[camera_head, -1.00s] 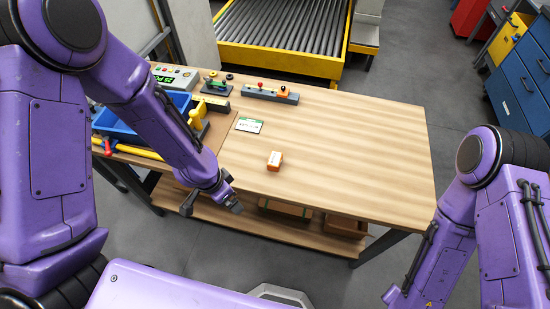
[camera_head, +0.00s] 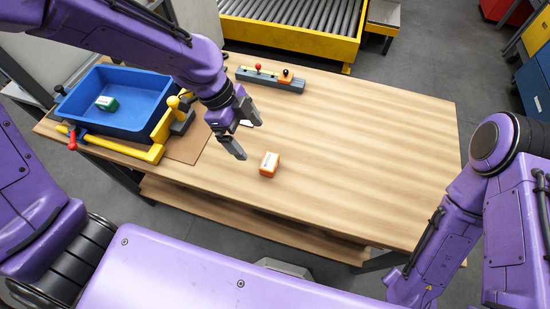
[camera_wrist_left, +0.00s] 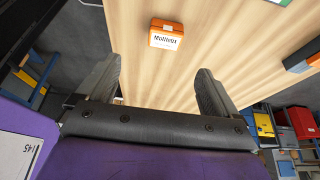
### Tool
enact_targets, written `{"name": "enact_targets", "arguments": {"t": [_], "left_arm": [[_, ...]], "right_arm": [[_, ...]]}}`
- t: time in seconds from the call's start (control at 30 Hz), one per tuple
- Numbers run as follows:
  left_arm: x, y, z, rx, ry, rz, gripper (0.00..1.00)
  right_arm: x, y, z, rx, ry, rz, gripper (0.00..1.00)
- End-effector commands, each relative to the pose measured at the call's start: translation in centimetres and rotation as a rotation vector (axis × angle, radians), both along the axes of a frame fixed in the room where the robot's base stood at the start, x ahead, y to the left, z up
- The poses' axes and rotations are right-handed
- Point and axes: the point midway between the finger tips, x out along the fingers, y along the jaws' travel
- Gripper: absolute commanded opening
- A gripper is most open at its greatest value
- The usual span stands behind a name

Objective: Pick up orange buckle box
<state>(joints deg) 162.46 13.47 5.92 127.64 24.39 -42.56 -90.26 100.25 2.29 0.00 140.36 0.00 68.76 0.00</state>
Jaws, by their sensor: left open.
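The orange buckle box (camera_head: 269,164) is a small orange box with a white label, lying on the bare wooden tabletop. It also shows in the left wrist view (camera_wrist_left: 165,35), beyond the fingertips and a little left of the middle between them. My left gripper (camera_head: 249,134) is open and empty, above the table to the upper left of the box and apart from it. Its two fingers show well spread in the left wrist view (camera_wrist_left: 157,82). In the head view my right arm shows at the right, but its gripper is not visible.
A blue bin (camera_head: 77,105) with a green box (camera_head: 107,104) inside stands at the table's left, beside a yellow clamp-like fixture (camera_head: 160,140). A grey bar with knobs (camera_head: 270,80) lies at the back edge. The tabletop right of the orange box is clear.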

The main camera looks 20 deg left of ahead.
Motion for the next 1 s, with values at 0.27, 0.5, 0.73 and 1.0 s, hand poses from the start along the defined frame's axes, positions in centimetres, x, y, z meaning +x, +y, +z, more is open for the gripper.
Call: {"name": "enact_targets", "arguments": {"t": [0.27,0.5,0.73,1.0], "left_arm": [[0.0,-1.6,-4.0,0.002,0.007,-0.013,0.94],[0.1,-3.0,-6.8,0.001,0.005,-0.015,0.94],[0.2,-4.6,-10.3,0.001,0.004,-0.011,0.94],[0.3,-4.7,-10.7,0.000,0.000,-0.010,0.94]], "right_arm": [[0.0,0.0,-1.2,0.000,0.000,0.000,0.43],[0.0,0.0,-1.0,0.000,0.000,0.000,0.43],[0.0,0.0,-0.5,0.000,0.000,0.000,0.43],[0.0,0.0,-0.6,0.000,0.000,0.000,0.43]]}}
